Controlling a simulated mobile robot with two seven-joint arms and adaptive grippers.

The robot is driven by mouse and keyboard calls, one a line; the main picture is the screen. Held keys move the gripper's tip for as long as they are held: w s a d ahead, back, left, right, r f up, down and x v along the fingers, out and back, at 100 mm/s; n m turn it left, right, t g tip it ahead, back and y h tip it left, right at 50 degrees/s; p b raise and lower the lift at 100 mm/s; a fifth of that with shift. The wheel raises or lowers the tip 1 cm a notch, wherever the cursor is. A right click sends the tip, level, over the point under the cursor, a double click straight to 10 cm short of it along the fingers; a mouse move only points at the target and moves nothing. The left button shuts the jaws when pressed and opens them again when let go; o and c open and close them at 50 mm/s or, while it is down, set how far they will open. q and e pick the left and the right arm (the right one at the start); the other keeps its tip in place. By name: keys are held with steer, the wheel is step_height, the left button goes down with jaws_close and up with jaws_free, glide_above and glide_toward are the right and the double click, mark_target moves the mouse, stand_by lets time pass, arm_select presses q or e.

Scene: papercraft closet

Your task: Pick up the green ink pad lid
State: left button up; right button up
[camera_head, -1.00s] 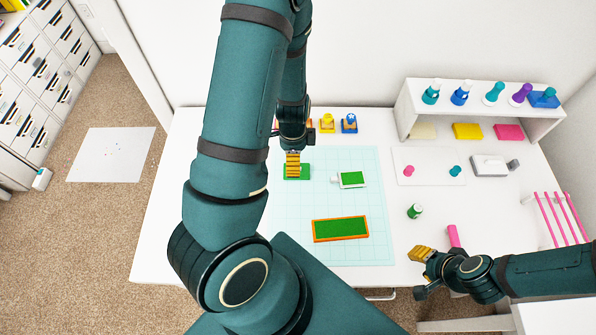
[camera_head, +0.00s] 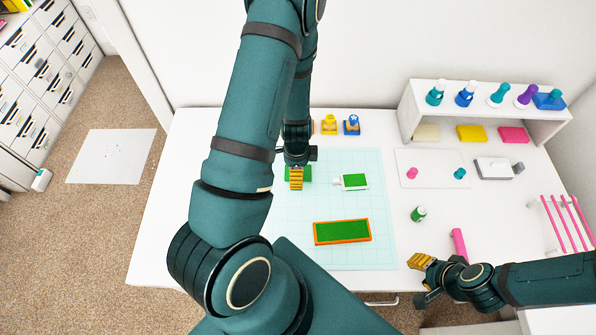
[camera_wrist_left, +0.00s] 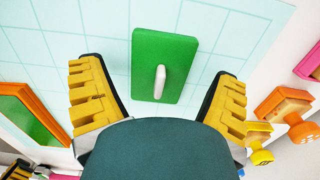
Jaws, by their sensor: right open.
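The green ink pad lid (camera_head: 307,173) lies flat on the pale cutting mat, partly hidden by my left gripper in the head view. In the left wrist view the lid (camera_wrist_left: 172,50) is a green rectangle with a white handle (camera_wrist_left: 160,82) standing up from its middle. My left gripper (camera_head: 296,180) is over the lid. In the left wrist view its yellow fingers (camera_wrist_left: 158,75) are wide apart, one on each side of the lid, with nothing between them touched. My right gripper (camera_head: 421,268) is open and empty near the table's front right.
A green pad in an orange frame (camera_head: 342,231) and a small white-edged green pad (camera_head: 355,181) lie on the mat (camera_head: 285,245). Stamps (camera_head: 351,125) stand behind; a shelf (camera_head: 545,130) is back right.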

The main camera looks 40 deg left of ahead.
arm_select(q)
steer(key=c, duration=0.8)
